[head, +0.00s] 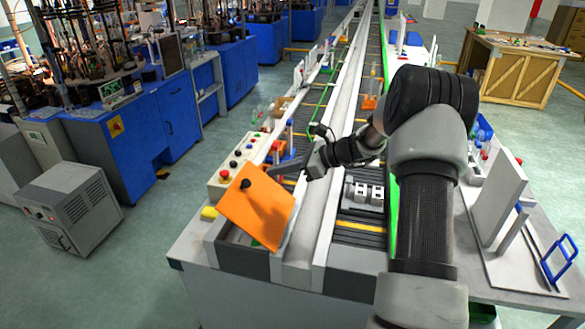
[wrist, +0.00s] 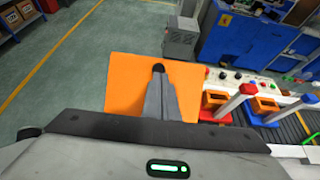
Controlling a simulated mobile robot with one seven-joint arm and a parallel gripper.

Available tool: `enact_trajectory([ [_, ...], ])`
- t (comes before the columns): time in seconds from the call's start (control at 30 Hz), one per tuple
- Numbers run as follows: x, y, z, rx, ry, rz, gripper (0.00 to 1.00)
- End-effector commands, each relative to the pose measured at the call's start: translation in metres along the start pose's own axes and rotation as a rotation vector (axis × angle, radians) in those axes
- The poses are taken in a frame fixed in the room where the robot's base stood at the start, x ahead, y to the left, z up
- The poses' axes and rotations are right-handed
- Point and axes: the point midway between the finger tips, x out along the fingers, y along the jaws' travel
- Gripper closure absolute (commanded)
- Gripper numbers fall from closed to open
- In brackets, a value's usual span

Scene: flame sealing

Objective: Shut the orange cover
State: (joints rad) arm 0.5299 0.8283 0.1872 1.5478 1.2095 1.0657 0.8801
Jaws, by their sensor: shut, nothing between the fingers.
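The orange cover (head: 258,212) is a flat square plate at the near left end of the conveyor. It stands tilted, raised at an angle, with a round black knob (head: 245,183) near its upper edge. My gripper (head: 272,174) reaches in from the right, its shut fingers pointing left toward the cover's upper edge. In the wrist view the cover (wrist: 125,85) lies beyond my fingers (wrist: 158,78), whose tips appear just below the knob (wrist: 158,68). The fingers hide part of the cover. I cannot tell whether they touch it.
A control box with coloured buttons (head: 228,170) stands just left of and behind the cover. A white rail (head: 312,215) runs along its right side. Open floor lies left.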

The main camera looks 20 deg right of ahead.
Motion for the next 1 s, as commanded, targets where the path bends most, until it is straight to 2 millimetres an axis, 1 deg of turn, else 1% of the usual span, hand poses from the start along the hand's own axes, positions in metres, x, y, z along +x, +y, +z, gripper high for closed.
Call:
enact_trajectory([
  [0.03,0.011,0.001,0.0,0.006,-0.002,0.003,1.0],
  [0.2,0.045,0.002,0.006,0.005,-0.004,0.003,1.0],
  [0.37,0.077,0.002,0.008,0.007,-0.006,0.004,1.0],
  [0.4,0.086,0.003,0.012,-0.002,0.036,0.005,1.0],
  [0.47,0.098,0.003,0.011,-0.005,0.097,0.005,1.0],
  [0.5,0.106,0.003,0.01,-0.006,0.135,0.005,1.0],
  [0.53,0.111,0.003,0.005,0.003,0.135,0.004,1.0],
  [0.77,0.155,0.003,-0.008,0.007,0.128,0.004,1.0],
  [0.87,0.173,0.004,-0.013,-0.006,0.2,0.005,1.0],
  [0.93,0.184,0.004,-0.019,-0.005,0.258,0.004,1.0],
  [1.0,0.191,0.003,-0.029,0.004,0.265,0.002,1.0],
])
